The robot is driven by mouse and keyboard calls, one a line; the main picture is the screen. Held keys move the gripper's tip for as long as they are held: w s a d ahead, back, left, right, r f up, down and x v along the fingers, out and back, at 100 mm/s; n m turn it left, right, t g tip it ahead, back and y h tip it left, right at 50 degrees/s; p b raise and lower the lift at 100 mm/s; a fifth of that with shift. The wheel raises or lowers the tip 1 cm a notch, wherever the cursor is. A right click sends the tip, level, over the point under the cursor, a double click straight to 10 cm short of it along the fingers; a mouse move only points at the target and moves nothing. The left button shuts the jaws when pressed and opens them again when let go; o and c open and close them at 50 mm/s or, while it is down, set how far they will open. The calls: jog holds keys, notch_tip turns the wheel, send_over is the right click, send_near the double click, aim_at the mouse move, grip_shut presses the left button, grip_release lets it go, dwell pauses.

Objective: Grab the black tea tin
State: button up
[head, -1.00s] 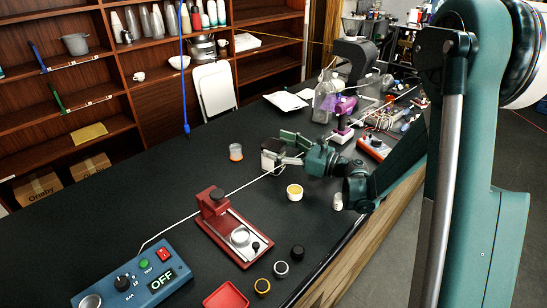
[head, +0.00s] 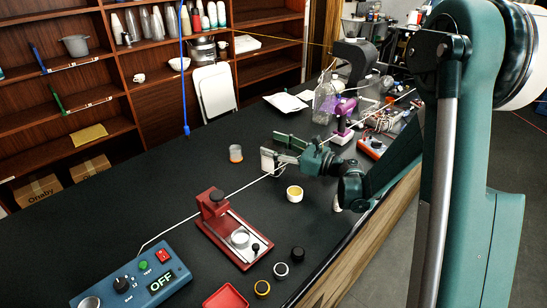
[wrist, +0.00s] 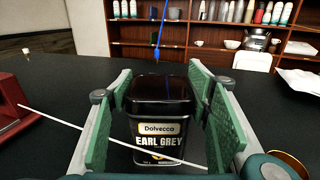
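The black tea tin (wrist: 160,108) stands upright in the middle of the wrist view, with a pale "Dolvecco" label reading "EARL GREY". My gripper (wrist: 158,88) is open, with one green-padded finger on each side of the tin. Narrow gaps seem to show between the pads and the tin, so it does not look clasped. In the head view my gripper (head: 281,151) is low over the black counter. I cannot clearly make out the tin there among the fingers.
A red device (head: 227,227) and a blue control box (head: 135,277) are nearer. A purple-topped device (head: 342,118) is behind. A thin white cord crosses the counter.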

jog(key=shift+c, duration=0.8)
jog(key=shift+r, duration=0.15)
jog(key=shift+r+p, duration=1.25)
jog(key=shift+r, duration=3.65)
